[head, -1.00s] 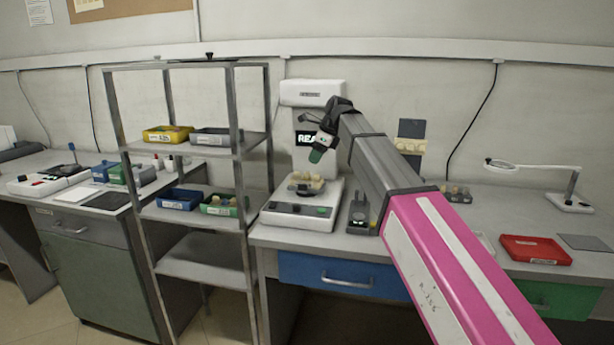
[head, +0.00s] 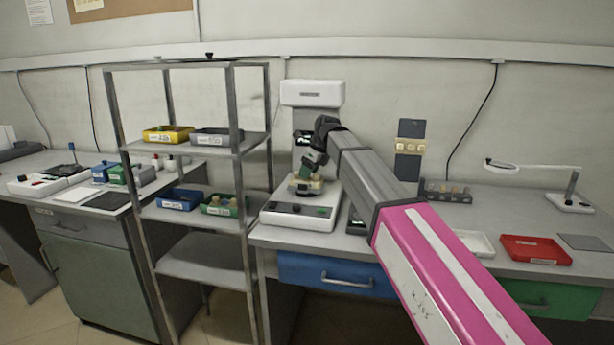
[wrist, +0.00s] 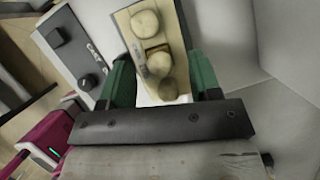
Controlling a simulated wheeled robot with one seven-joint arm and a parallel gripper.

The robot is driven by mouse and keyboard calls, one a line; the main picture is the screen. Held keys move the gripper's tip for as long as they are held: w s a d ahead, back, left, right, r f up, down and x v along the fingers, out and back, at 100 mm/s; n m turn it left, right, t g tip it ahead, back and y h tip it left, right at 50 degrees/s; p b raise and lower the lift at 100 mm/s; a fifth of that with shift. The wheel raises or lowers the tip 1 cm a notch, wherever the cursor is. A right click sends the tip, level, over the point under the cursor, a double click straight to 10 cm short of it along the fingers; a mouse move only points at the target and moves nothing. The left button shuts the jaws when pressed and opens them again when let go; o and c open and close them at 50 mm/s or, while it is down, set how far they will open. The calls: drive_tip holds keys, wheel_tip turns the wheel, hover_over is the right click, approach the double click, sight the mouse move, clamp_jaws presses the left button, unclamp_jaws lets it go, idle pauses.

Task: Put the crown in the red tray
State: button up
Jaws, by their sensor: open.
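A beige block (wrist: 180,40) with several rounded, tooth-like lumps sits on the white machine (head: 298,213); it also shows in the head view (head: 316,186). A squarish lump (wrist: 158,60) near its middle may be the crown, but I cannot tell for sure. My gripper (head: 305,180) is open, pointing down just over the block. In the wrist view its green fingers (wrist: 162,80) stand on either side of the block's near part, and I see no clear contact. The red tray (head: 535,251) lies at the right of the bench and looks empty.
A white tray (head: 474,244) lies left of the red tray. A grey rack with small pieces (head: 445,192) stands behind. A magnifier lamp (head: 568,203) is at the far right. A metal shelf (head: 190,150) with coloured bins stands close at the left.

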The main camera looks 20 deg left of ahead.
drive_tip(key=shift+f, duration=0.1)
drive_tip(key=c, duration=1.1)
drive_tip(key=shift+o, duration=0.2)
